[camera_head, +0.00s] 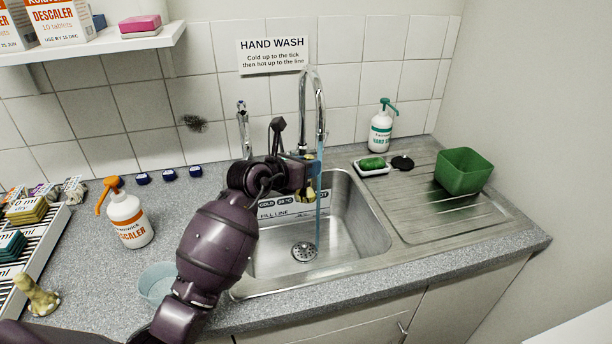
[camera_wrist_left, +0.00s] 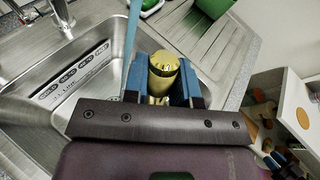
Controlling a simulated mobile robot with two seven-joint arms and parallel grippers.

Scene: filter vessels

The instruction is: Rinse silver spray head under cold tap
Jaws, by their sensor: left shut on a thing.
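My left gripper (camera_head: 309,180) is over the sink basin, beside the tap's water stream. It is shut on a brass-coloured spray head (camera_wrist_left: 164,75), which sits between the blue finger pads in the left wrist view. The part looks gold, not silver; I make out no silver one. Its lower part shows below the fingers in the head view (camera_head: 306,195). The tall curved tap (camera_head: 303,100) is running, and its blue stream (camera_head: 318,215) falls into the sink (camera_head: 345,230). In the wrist view the stream (camera_wrist_left: 132,30) passes close by the left finger; I cannot tell whether it touches the spray head.
A green tub (camera_head: 463,172), a green sponge on a dish (camera_head: 372,164) and a soap pump bottle (camera_head: 381,132) are at the right. A descaler bottle (camera_head: 128,220), a pale blue cup (camera_head: 157,283) and another brass-coloured part (camera_head: 38,297) stand left. The drainer's front is clear.

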